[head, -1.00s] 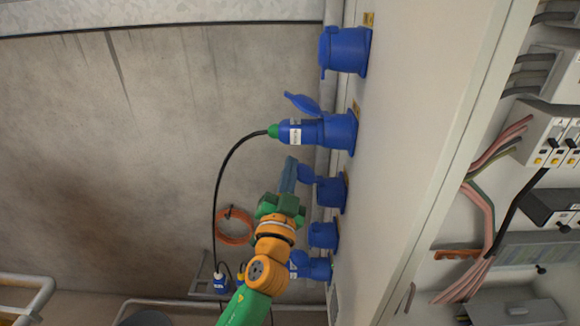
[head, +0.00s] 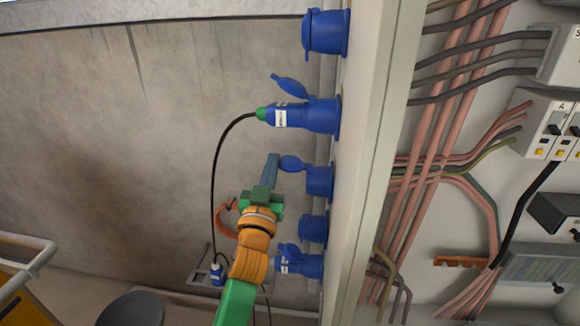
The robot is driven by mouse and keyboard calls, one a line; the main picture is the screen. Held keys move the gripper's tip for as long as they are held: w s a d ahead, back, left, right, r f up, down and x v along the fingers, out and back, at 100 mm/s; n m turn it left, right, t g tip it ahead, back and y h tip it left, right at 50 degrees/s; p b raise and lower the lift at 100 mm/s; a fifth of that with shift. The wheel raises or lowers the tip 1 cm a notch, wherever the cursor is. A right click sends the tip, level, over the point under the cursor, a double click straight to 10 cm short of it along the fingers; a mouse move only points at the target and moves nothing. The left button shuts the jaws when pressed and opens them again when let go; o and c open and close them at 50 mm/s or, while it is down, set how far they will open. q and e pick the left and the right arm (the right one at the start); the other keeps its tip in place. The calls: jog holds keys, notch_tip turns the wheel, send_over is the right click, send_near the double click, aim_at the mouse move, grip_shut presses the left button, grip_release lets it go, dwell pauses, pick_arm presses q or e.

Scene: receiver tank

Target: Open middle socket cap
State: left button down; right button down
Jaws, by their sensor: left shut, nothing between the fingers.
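The middle socket (head: 320,181) is a blue housing on the cabinet side, third down in a column of several. Its blue cap (head: 291,164) stands out to the left from the top of the housing, swung away from the socket's mouth. My left gripper (head: 271,165) is shut and empty, its fingers pointing up just left of the cap. Only a small gap shows between fingers and cap; I cannot tell whether they touch. The socket's opening is not clearly seen. My right gripper is not in view.
Above, a plugged socket (head: 322,115) has a raised cap and a black cable (head: 213,185) hanging left of my arm. The top socket (head: 328,32) and the one below the middle (head: 313,228) look capped. The bottom socket (head: 310,265) is close to my arm. The concrete wall is behind.

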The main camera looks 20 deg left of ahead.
pick_arm(q)
jog(key=shift+a+f+n+y+b, duration=0.2)
jog(key=shift+f+n+y+b, duration=0.1)
jog(key=shift+f+n+b, duration=0.25)
jog(key=shift+a+f+n+y+b, duration=0.15)
jog(key=shift+f+n+y+b, duration=0.2)
jog(key=shift+n, duration=0.3)
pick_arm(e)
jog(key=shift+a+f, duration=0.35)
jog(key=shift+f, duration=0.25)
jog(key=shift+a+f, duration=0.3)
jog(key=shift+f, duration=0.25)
pick_arm(q)
jog(key=shift+a+f, duration=0.1)
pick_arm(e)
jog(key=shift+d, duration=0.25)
